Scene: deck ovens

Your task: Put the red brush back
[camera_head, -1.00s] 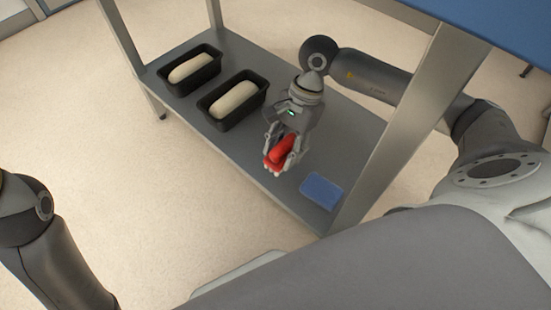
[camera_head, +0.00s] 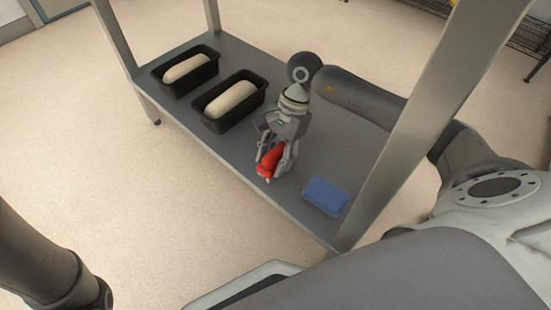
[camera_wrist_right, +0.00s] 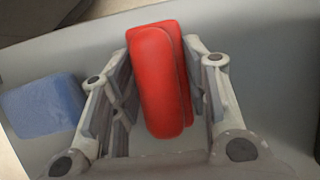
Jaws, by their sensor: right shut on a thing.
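The red brush (camera_head: 271,160) is between the fingers of my right gripper (camera_head: 272,166), which is shut on it, over the grey lower shelf (camera_head: 338,146). In the right wrist view the brush (camera_wrist_right: 158,85) shows its red body between both fingers of the gripper (camera_wrist_right: 165,75); whether it touches the shelf I cannot tell. My left gripper is not in view; only part of my left arm shows at the lower left.
A blue block, perhaps a sponge (camera_head: 325,195), lies on the shelf to the right of the brush. Two black pans with pale dough, one nearer (camera_head: 208,122) and one farther (camera_head: 160,84), stand to the left. A metal post (camera_head: 405,140) rises at the right.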

